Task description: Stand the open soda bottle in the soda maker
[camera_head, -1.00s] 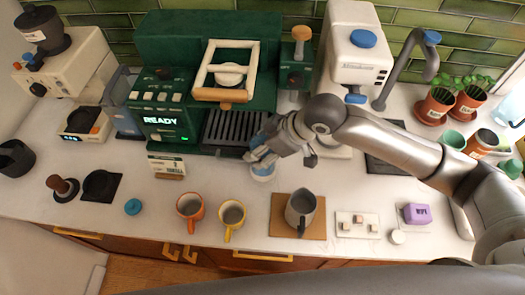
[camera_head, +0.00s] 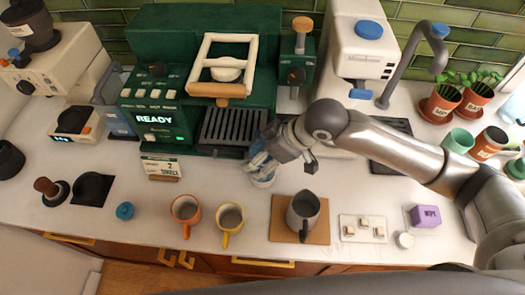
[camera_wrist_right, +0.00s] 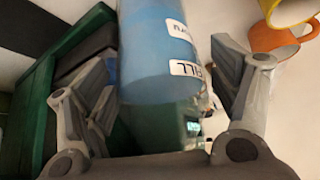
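The soda bottle (camera_head: 263,178) is translucent blue with white labels. It stands low over the counter in front of the green coffee machine, partly hidden by my right gripper (camera_head: 262,157). The soda maker (camera_head: 358,52) is the white machine with a blue top knob at the back right. My right arm covers its lower part. My left gripper is out of view.
A green coffee machine (camera_head: 165,75) stands behind the bottle. An orange mug (camera_head: 185,212), a yellow mug (camera_head: 230,218), and a grey pitcher (camera_head: 303,210) on a board stand along the front. A small blue cap (camera_head: 124,211) lies left. A faucet (camera_head: 410,65) rises right of the soda maker.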

